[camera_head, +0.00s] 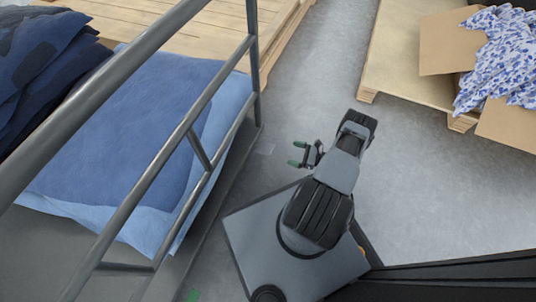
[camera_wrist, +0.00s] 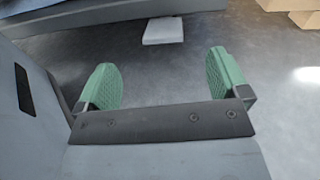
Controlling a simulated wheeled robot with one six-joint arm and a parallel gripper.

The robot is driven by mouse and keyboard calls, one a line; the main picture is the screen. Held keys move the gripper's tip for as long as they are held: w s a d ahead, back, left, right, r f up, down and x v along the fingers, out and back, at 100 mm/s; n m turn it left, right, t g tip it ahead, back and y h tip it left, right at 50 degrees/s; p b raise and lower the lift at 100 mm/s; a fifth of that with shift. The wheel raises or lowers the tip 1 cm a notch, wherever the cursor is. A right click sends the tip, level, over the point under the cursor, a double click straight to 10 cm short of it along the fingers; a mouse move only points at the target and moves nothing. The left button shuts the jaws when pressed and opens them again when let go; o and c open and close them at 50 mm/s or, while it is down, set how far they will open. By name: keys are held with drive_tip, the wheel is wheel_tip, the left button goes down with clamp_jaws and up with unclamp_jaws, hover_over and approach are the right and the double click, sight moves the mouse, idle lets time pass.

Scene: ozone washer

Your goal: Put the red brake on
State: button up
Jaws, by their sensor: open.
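No red brake can be made out in either view. A cart with grey metal rails (camera_head: 203,97) stands at the left in the head view, with blue fabric on its deck. My gripper (camera_head: 296,154) is open and empty, to the right of the cart and apart from it, with its green fingertips toward the cart. In the wrist view the two green fingers (camera_wrist: 162,78) are spread wide with only floor between them. A small pale flat piece (camera_wrist: 163,31) shows beyond them, below a grey edge (camera_wrist: 90,14); I cannot tell what it is.
Blue folded fabric (camera_head: 125,140) lies on the cart. A wooden pallet (camera_head: 402,80) with an open cardboard box (camera_head: 443,42) of patterned cloth stands at the upper right. Another wooden platform (camera_head: 208,30) is behind the cart. Grey floor (camera_head: 440,190) is clear at the right.

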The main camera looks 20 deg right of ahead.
wheel_tip(320, 180, down, 3)
drive_tip(key=m+t, duration=0.1)
drive_tip(key=b, duration=0.4)
approach(260, 146)
drive_tip(key=shift+h, duration=0.4)
drive_tip(key=x, duration=0.6)
drive_tip(key=shift+a+r, duration=0.15)
drive_tip(key=shift+r, duration=0.05)
